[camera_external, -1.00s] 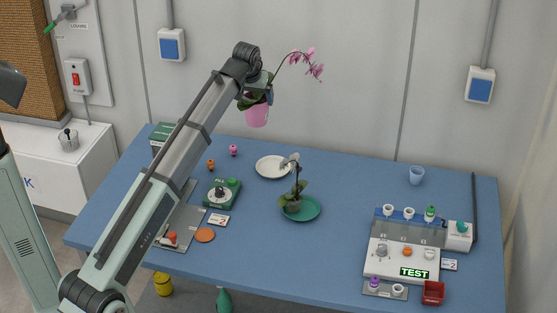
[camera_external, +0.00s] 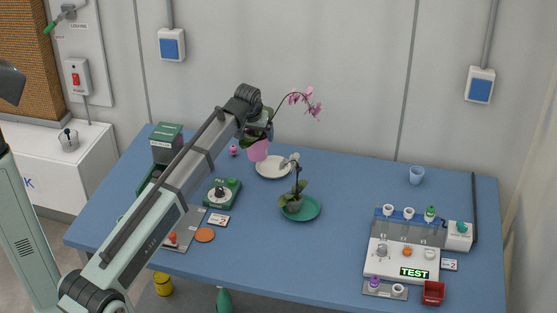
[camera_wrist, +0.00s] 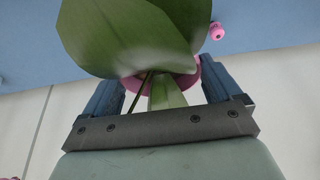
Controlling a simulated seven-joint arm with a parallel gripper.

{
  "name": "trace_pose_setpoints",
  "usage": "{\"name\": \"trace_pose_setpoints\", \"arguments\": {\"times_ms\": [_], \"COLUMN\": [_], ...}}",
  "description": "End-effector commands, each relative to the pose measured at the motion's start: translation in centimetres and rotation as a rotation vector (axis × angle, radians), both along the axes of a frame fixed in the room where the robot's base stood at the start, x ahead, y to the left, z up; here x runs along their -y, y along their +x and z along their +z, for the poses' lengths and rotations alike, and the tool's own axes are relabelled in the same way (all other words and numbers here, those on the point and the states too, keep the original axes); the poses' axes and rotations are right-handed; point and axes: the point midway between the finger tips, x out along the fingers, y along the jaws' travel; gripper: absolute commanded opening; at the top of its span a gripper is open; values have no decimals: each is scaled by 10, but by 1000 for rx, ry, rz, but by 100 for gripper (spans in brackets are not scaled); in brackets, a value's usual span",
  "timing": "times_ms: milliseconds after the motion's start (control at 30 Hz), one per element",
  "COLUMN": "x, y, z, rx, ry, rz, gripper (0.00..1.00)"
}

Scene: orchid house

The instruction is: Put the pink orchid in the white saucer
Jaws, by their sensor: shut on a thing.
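The pink orchid (camera_external: 309,101) stands upright in a pink pot (camera_external: 257,151), with green leaves at its base. My gripper (camera_wrist: 160,88) is shut on it, with one blue finger on each side of the pot; the leaves hide much of the grip in the wrist view. In the external view the pot hangs at the left part of the white saucer (camera_external: 278,172) and overlaps its edge. I cannot tell how far above the saucer the pot is. The saucer looks empty apart from the part the pot hides.
A green saucer (camera_external: 313,214) with a white-flowered orchid (camera_external: 296,191) stands close in front of the white saucer. A green device (camera_external: 228,187) is to the left, with a small pink figure (camera_external: 234,151) behind it. A test station (camera_external: 402,261) is at right. The table centre right is clear.

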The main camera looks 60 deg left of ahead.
Motion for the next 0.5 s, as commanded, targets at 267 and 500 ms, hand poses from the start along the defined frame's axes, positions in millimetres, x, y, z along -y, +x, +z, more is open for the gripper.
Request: {"name": "trace_pose_setpoints", "arguments": {"times_ms": [267, 500], "x": [0, 0], "y": [0, 0], "z": [-21, -45], "rx": [0, 1], "ry": [0, 1], "rz": [0, 0], "gripper": [22, 22]}}
